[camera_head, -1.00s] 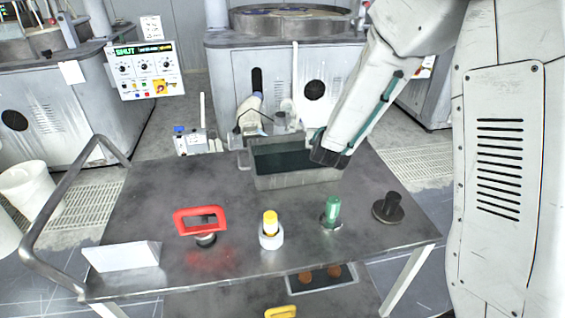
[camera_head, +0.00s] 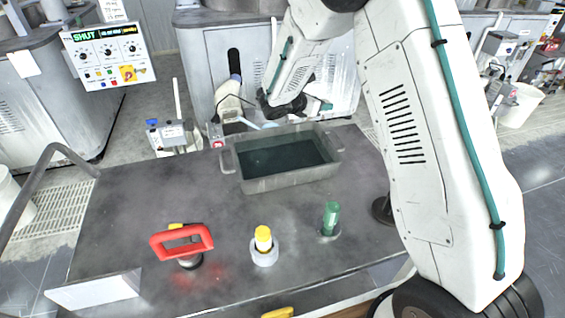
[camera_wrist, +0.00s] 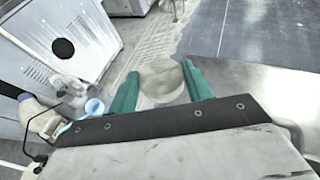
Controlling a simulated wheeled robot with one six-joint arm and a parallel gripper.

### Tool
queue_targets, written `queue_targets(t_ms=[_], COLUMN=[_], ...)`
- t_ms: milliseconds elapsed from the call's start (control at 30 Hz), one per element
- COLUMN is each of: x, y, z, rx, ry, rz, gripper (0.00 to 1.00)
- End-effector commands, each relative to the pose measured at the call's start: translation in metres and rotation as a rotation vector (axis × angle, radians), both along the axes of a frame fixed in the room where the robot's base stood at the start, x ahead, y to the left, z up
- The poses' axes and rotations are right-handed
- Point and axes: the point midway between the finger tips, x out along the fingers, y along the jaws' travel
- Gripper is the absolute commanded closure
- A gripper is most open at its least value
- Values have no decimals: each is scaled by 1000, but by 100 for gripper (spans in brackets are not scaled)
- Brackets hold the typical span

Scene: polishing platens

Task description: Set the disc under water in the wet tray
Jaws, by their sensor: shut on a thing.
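The wet tray (camera_head: 290,183) is a grey metal pan with handles, near the back edge of the table. Dark water (camera_head: 285,156) fills much of it, and I see no disc in it. My gripper's green fingers (camera_wrist: 160,88) are shut on a pale, round disc (camera_wrist: 160,78) in the wrist view. In the head view my dark wrist is above and behind the tray's back rim, outside the water. The disc cannot be made out in the head view.
On the table (camera_head: 130,205) stand a red-handled tool (camera_head: 182,240), a yellow-topped piece (camera_head: 263,240), a green-handled piece (camera_head: 331,217) and a black knob (camera_head: 381,209), partly hidden by my arm. A white wedge (camera_head: 95,290) sits front left.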

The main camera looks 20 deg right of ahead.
Motion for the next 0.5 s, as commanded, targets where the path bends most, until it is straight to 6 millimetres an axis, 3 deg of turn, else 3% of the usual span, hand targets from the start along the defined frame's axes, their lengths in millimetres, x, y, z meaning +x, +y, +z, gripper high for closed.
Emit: queue_targets(t_ms=[167, 500], x=[-13, -81], y=[11, 70], z=[-8, -16], rx=[0, 1], ry=[-1, -1], rz=[-63, -60], gripper=[75, 75])
